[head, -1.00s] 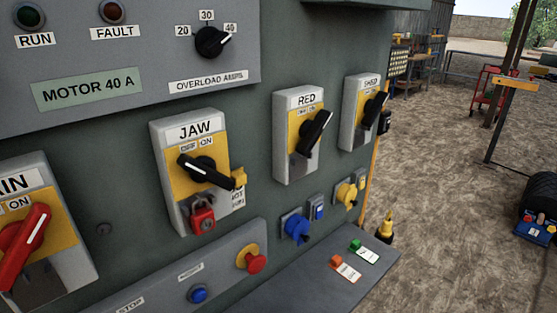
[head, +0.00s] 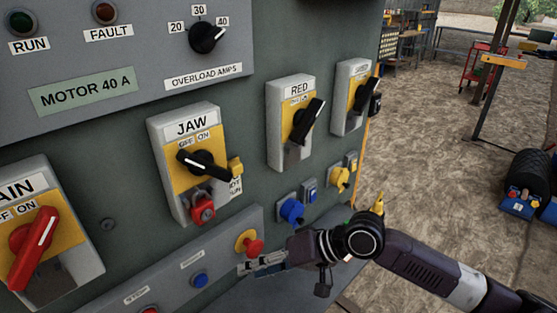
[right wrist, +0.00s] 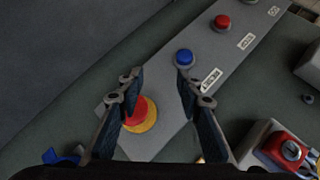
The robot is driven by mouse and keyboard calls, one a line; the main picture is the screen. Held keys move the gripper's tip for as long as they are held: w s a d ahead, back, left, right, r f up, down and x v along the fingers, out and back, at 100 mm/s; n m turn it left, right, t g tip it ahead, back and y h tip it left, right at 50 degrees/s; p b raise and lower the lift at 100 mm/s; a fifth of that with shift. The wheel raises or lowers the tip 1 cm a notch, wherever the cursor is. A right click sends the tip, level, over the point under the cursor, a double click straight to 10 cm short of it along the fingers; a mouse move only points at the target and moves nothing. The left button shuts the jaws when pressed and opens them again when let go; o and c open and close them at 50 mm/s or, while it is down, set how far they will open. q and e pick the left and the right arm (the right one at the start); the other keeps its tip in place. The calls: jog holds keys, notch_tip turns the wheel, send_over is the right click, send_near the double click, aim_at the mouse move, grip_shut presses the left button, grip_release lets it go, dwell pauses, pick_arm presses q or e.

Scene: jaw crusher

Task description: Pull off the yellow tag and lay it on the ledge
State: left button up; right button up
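The yellow tag (head: 235,166) sits at the right end of the black JAW handle (head: 203,165), above a white lettered label partly hidden behind it. A red padlock (head: 203,209) hangs under the handle. My right gripper (head: 258,264) is in front of the lower button strip, below and right of the tag, apart from it. In the right wrist view it is open and empty, with the red button (right wrist: 135,112) showing beyond its left finger. My left gripper is not in view.
The red mushroom button (head: 254,247) and blue button (head: 199,279) are close to my right gripper. A blue plug (head: 291,211) and yellow plug (head: 340,178) stick out of the panel. RED (head: 290,120) and MAIN (head: 40,235) switches flank JAW.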

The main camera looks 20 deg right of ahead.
aim_at(241, 168)
jog(key=w+d+r+m+t+y, duration=0.1)
jog(key=w+d+r+m, duration=0.15)
jog(key=r, duration=0.55)
jog(key=w+d+r+m+t, duration=0.1)
jog(key=d+r+m, duration=0.2)
jog(key=r, duration=0.4)
jog(key=w+d+r+m+t+y, duration=0.1)
jog(key=w+d+r+m, duration=0.1)
jog(key=r, duration=0.6)
jog(key=shift+m, duration=0.25)
jog(key=p+x, duration=0.2)
jog(key=x, duration=0.1)
jog(key=p+x, duration=0.1)
jog(key=x, duration=0.2)
jog(key=shift+w+r+p, duration=0.2)
jog(key=shift+w+p, duration=0.05)
jog(key=shift+p, duration=0.15)
jog(key=shift+w+a+f, duration=0.45)
grip_shut()
